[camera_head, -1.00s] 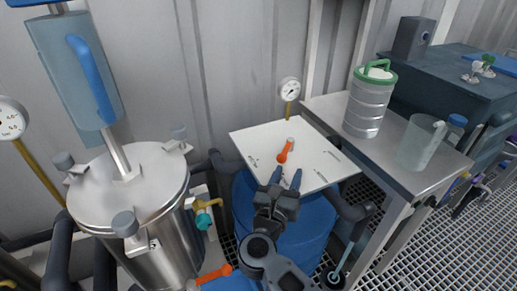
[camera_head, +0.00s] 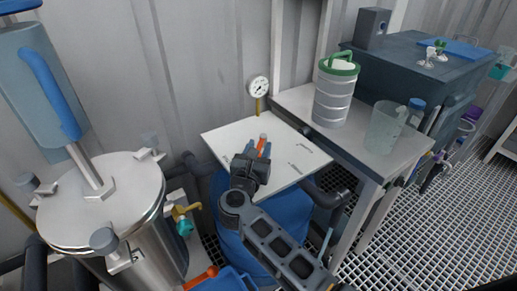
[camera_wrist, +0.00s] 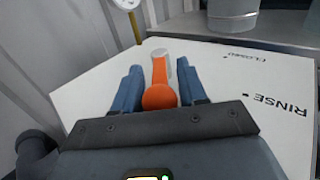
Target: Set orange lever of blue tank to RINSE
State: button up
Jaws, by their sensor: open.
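The blue tank (camera_head: 240,240) stands in the middle with a white square plate (camera_head: 290,165) on top. The orange lever (camera_wrist: 160,82) lies between my gripper's two blue fingers in the wrist view, with its round end near the palm and its far end at a grey pivot (camera_wrist: 160,53). It also shows in the head view (camera_head: 262,141), partly hidden by my gripper (camera_head: 257,149). My gripper is open, with gaps between the fingers and the lever. The RINSE mark (camera_wrist: 280,104) is right of the lever in the wrist view, and CLOSED (camera_wrist: 247,58) is farther back.
A gauge on a yellow stem (camera_head: 259,88) stands behind the plate. A steel vessel (camera_head: 100,205) is to the left. A metal table (camera_head: 300,100) on the right holds a green-lidded canister (camera_head: 334,93) and a clear jug (camera_head: 385,128). Another orange handle (camera_head: 201,277) is low in front.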

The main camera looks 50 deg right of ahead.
grip_shut()
dwell(0.3)
jog(key=shift+s, duration=0.15)
